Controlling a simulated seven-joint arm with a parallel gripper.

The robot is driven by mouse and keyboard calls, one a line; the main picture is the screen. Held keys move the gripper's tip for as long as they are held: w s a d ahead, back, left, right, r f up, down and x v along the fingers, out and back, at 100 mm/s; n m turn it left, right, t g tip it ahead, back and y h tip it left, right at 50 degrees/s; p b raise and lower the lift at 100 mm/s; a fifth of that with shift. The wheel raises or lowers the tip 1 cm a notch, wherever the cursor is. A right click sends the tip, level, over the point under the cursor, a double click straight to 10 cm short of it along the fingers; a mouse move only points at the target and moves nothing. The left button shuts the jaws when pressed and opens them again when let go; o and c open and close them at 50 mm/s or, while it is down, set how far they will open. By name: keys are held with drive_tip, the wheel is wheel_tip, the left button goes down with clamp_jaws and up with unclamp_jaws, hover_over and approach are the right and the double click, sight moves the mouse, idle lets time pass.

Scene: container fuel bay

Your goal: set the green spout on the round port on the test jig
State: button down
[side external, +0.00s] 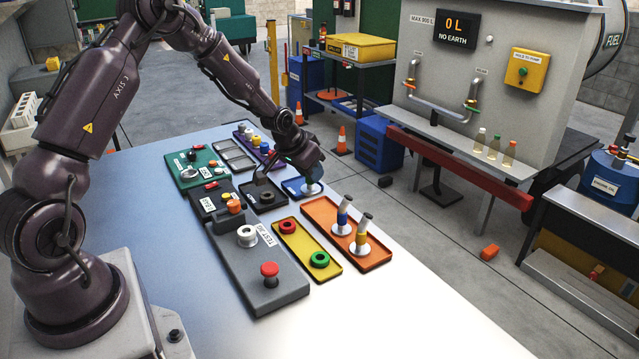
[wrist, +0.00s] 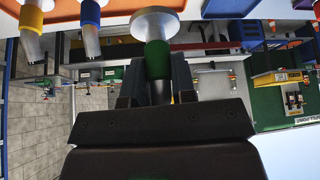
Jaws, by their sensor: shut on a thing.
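My gripper (side external: 305,172) is low at the blue tray (side external: 291,190), right of the black tray. In the wrist view my gripper (wrist: 155,92) is shut on the green spout (wrist: 158,58), which has a green band, a metal tube and a pale round flange. In the side view its flange (side external: 311,189) shows below the jaws, at the blue tray; I cannot tell whether it touches. The grey test jig (side external: 285,297) lies nearer the camera. Its pale round port (side external: 247,235) stands open at the top, with nothing on it.
The orange tray (side external: 378,262) holds a blue spout (side external: 343,213) and a yellow spout (side external: 361,236), both upright. A yellow tray (side external: 301,252) with red and green rings lies between. The table front is clear.

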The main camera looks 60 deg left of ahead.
drive_tip(key=s+d+r, duration=0.3)
drive_tip(key=s+r, duration=0.2)
drive_tip(key=s, duration=0.4)
drive_tip(key=shift+n, duration=0.4)
drive_tip(key=shift+s+a+f, duration=0.1)
drive_tip(key=shift+s+f, duration=0.9)
drive_tip(key=shift+s, duration=0.45)
drive_tip(key=shift+s+a+f, duration=0.1)
drive_tip(key=shift+s+f, duration=0.9)
drive_tip(key=shift+s, duration=0.4)
drive_tip(key=shift+s+a+f, duration=0.1)
drive_tip(key=shift+s+f, duration=0.9)
drive_tip(key=shift+s, duration=0.45)
drive_tip(key=shift+f, duration=0.75)
drive_tip(key=shift+c, duration=2.4)
unclamp_jaws()
